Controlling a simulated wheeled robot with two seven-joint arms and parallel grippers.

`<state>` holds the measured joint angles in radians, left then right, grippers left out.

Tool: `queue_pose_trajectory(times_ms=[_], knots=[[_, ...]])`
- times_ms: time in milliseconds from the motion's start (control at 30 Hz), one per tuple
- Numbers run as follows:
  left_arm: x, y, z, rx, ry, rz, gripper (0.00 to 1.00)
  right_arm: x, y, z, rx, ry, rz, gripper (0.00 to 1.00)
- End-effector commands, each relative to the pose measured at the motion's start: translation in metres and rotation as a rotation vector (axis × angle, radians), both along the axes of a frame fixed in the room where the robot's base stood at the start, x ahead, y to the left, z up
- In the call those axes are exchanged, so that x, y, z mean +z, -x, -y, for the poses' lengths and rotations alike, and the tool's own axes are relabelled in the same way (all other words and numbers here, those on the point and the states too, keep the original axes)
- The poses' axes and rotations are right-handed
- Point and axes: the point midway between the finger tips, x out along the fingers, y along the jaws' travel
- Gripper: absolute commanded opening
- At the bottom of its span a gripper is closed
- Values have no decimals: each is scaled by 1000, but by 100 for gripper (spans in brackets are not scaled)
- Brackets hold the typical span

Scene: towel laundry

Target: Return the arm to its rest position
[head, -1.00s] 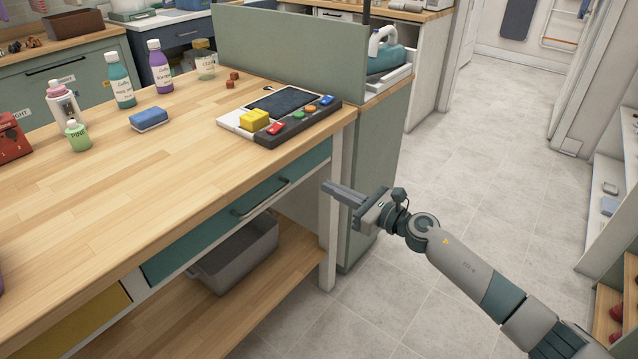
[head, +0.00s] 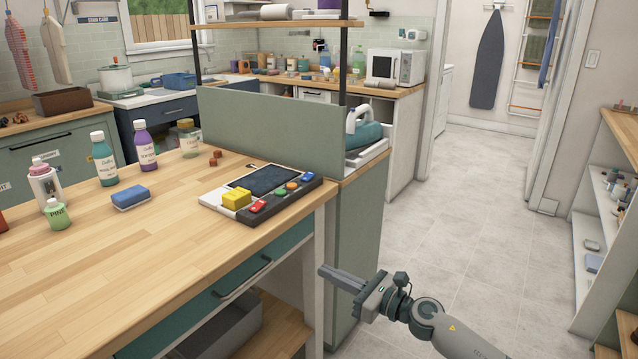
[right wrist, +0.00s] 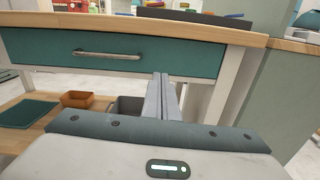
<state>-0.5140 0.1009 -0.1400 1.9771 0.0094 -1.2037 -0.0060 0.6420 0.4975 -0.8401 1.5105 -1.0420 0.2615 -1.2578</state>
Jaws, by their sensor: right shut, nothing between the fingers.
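My right gripper (head: 343,279) is shut and empty in the head view. It hangs in the air at the right end of the wooden workbench (head: 120,275), below the level of its top. In the right wrist view its two fingers (right wrist: 162,97) lie together, pointing toward the bench's teal drawer (right wrist: 110,55) and the leg right of it. The drawer is closed. My left gripper is not in the head view.
A control panel (head: 285,205) with coloured buttons lies near the bench's right end. A blue sponge (head: 131,196) and several bottles stand farther left. A grey bin (head: 225,335) sits on the lower shelf. The tiled floor (head: 480,230) to the right is clear.

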Motion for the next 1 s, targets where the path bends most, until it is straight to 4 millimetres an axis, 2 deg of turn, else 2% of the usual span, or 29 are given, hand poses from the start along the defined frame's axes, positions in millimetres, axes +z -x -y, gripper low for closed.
queue_pose_trajectory(times_ms=[167,267,367,467,567,600,767,867,1000], knots=[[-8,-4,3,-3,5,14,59,-24,2,7,-73,-172,-189,0],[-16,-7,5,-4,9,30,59,-50,5,18,-148,-339,-368,0],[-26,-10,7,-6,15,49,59,-88,13,34,-249,-542,-582,0],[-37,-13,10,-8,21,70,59,-135,29,53,-369,-767,-807,0],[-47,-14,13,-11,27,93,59,-188,55,74,-502,-994,-1019,0],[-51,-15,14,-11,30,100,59,-209,67,82,-556,-1081,-1094,0],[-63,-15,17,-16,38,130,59,-288,127,109,-773,-1402,-1345,0],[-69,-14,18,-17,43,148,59,-331,171,123,-909,-1591,-1466,0],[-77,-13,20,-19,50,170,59,-385,240,137,-1108,-1842,-1593,0]])
